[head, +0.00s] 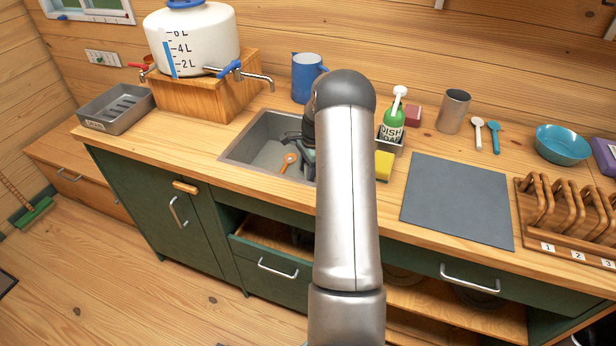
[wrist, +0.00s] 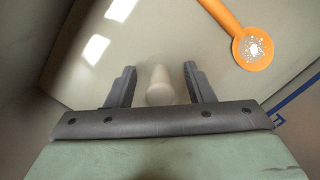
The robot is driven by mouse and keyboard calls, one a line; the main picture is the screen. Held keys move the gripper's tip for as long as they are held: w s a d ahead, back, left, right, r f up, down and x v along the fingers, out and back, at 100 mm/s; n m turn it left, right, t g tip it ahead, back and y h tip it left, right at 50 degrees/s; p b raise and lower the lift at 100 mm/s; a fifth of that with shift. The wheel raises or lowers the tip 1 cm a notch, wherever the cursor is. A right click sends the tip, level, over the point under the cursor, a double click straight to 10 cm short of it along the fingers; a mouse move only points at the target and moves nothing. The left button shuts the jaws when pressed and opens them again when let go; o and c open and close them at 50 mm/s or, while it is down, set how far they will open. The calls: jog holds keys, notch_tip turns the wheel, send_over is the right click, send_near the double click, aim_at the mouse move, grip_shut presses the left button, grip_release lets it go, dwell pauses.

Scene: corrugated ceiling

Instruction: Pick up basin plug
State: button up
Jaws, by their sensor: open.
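A pale, rounded stub, which looks like the basin plug (wrist: 159,88), shows in the wrist view on the sink floor, between the two dark fingers of my gripper (wrist: 159,72). The fingers are open, one on each side of it, with a gap visible at both sides. I cannot tell how far the fingertips are above the floor. In the head view my gripper is down inside the grey sink (head: 240,157), mostly hidden behind my arm. The plug is hidden there.
An orange spoon-like tool (head: 289,160) lies in the sink near my gripper; its speckled head (wrist: 255,48) shows in the wrist view. A blue jug (head: 306,78), green dish soap bottle (head: 392,122) and yellow sponge (head: 384,165) stand close around the sink.

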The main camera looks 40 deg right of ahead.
grip_shut()
jog(key=shift+r, duration=0.1)
